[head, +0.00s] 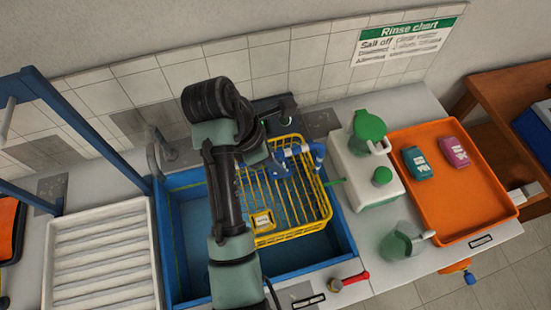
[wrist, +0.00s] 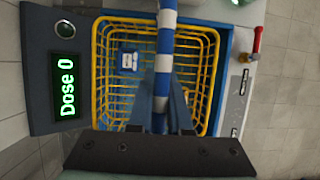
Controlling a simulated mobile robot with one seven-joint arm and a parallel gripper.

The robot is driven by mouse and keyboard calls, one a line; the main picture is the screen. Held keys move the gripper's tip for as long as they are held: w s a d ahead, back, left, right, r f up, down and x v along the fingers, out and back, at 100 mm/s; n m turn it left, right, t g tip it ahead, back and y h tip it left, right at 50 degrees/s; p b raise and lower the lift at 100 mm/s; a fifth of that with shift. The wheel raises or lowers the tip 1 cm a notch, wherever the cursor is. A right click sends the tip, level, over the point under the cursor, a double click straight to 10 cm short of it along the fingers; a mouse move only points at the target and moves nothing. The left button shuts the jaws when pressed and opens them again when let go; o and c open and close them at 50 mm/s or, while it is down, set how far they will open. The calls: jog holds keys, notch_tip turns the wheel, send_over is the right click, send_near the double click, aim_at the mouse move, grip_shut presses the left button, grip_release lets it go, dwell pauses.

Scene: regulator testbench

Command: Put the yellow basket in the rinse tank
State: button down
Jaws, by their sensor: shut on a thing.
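The yellow wire basket (head: 287,235) is over the right part of the blue rinse tank (head: 185,290). Its rim looks roughly level. I cannot tell whether it hangs above the tank floor or rests on it. In the wrist view the basket (wrist: 100,85) fills the middle, with the tank's blue edge (wrist: 222,75) around it. My gripper (wrist: 162,100) is shut on the basket's blue-and-white striped handle (wrist: 167,45), above the basket. A small labelled item (head: 262,221) shows in the basket. My arm hides part of the tank and the basket's left side.
A tap (head: 155,150) stands behind the tank. A white ribbed drainer (head: 100,255) is at left. A white dispenser with a green jug (head: 368,128) and an orange tray (head: 455,205) are at right. A red-handled valve (head: 350,281) is in front. A "Dose 0" display (wrist: 67,87) shows beside the basket.

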aim_at(274, 195)
notch_tip(274, 195, down, 14)
jog(key=b, duration=0.6)
jog(key=shift+r+b, duration=0.2)
jog(key=shift+b, duration=0.15)
jog(key=shift+w+f, duration=0.15)
jog(key=shift+f, duration=2.55)
jog(key=c, duration=1.2)
grip_release()
jog(key=shift+f, duration=0.15)
jog(key=o, duration=0.4)
jog(key=shift+c, duration=0.2)
jog(key=p+v, duration=0.1)
jog(key=v, duration=1.1)
jog(key=shift+p, duration=0.35)
